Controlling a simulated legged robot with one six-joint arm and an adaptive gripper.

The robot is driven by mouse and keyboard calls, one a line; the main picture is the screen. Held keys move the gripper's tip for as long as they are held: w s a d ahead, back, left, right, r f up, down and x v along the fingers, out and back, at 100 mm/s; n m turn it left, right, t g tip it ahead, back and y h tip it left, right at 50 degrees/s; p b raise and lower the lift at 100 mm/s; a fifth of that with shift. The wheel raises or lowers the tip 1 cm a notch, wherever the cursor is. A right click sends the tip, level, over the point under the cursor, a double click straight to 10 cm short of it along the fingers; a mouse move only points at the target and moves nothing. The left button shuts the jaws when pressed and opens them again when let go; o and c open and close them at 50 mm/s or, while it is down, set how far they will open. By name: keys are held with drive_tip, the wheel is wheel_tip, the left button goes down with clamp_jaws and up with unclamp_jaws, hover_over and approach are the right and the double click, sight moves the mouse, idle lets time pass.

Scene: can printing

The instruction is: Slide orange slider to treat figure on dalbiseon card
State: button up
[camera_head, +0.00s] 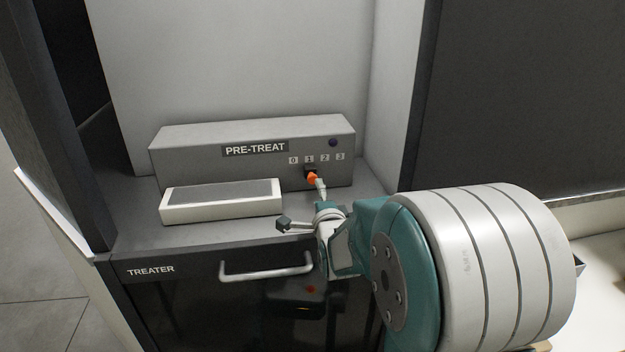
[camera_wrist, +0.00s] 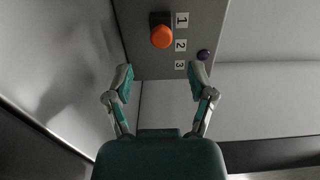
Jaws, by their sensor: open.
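The orange slider (camera_head: 312,176) is a small knob in a dark slot on the front of the grey PRE-TREAT box (camera_head: 190,155). In the head view it sits below the printed 1 of the scale 0 to 3. No dalbiseon card is visible.
A white tray with a grey top (camera_head: 222,212) stands on the counter left of my gripper. A dark button (camera_head: 333,142) is at the box's upper right. Below are the TREATER cabinet's handle (camera_head: 266,271) and dark front. A side wall stands right of the box.

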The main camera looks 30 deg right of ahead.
sight(313, 181)
drive_tip(key=x, duration=0.7)
drive_tip(key=shift+w+a, duration=0.15)
clamp_jaws()
